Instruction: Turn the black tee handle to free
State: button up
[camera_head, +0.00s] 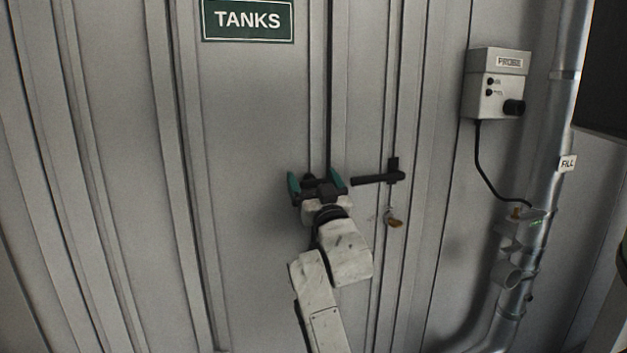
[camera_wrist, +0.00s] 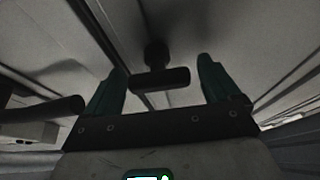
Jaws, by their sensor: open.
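The black tee handle (camera_wrist: 160,78) shows in the wrist view as a short crossbar in front of a round stem, on the grey panel. It lies between the two green fingers of my gripper (camera_wrist: 161,68), with a narrow gap to the left finger and a wider one to the right. In the head view my gripper (camera_head: 312,177) is open at the panel. A dark part of the tee handle (camera_head: 309,180) shows between the fingers there. The rest is hidden by my gripper.
A black lever handle (camera_head: 378,178) sticks out just right of my gripper, with a small brass-coloured part (camera_head: 394,222) below it. A PROBE box (camera_head: 496,84) and a metal pipe (camera_head: 567,90) stand further right. A TANKS sign (camera_head: 248,20) is above.

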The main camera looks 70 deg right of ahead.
jog(key=c, duration=1)
jog(key=shift+o, duration=0.2)
